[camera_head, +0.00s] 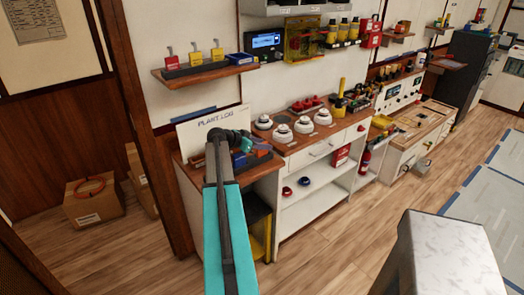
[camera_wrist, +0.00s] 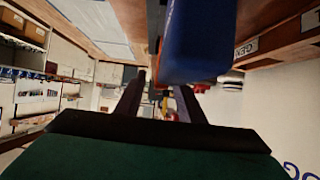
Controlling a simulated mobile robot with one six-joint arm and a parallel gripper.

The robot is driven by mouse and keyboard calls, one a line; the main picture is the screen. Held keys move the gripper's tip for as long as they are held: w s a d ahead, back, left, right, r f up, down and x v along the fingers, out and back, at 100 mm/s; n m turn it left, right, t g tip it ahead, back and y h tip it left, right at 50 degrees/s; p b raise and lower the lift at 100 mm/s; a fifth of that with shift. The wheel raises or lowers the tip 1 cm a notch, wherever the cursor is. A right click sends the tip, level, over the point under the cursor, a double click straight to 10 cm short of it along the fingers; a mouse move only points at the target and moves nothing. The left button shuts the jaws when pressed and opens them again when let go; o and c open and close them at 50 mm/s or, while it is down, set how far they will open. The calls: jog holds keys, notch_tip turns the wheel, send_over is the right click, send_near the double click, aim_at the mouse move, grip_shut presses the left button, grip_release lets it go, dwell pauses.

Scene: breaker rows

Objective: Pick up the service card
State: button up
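I cannot make out a service card for certain in either view. In the wrist view my gripper (camera_wrist: 160,95) has its two dark fingers apart, with a gap between them and nothing visibly clamped. A blue block-like object (camera_wrist: 196,42) looms close above the fingers, and I cannot tell whether it touches them. In the head view my arm reaches to the left end of the wooden counter (camera_head: 263,166), in front of the white PLANT LOG board (camera_head: 212,121). Small blue and red items (camera_head: 262,150) lie beside the wrist there. My arm hides part of that spot.
White round fixtures (camera_head: 303,125) stand on the counter to the right. A wall shelf (camera_head: 205,72) with red and yellow tags hangs above. Cardboard boxes (camera_head: 95,201) stand on the floor at left. A workbench (camera_head: 425,122) stands farther right. Open floor lies in front.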

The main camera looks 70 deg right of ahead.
dwell(0.5)
grip_shut()
jog(key=shift+r+b, duration=1)
jog(key=shift+r, duration=0.75)
jog(key=s+a+b, duration=0.2)
jog(key=a, duration=0.5)
jog(key=s+a+r+b, duration=0.1)
jog(key=s+a+b, duration=0.1)
jog(key=a, duration=0.6)
jog(key=shift+s+r, duration=0.25)
jog(key=shift+s, duration=0.35)
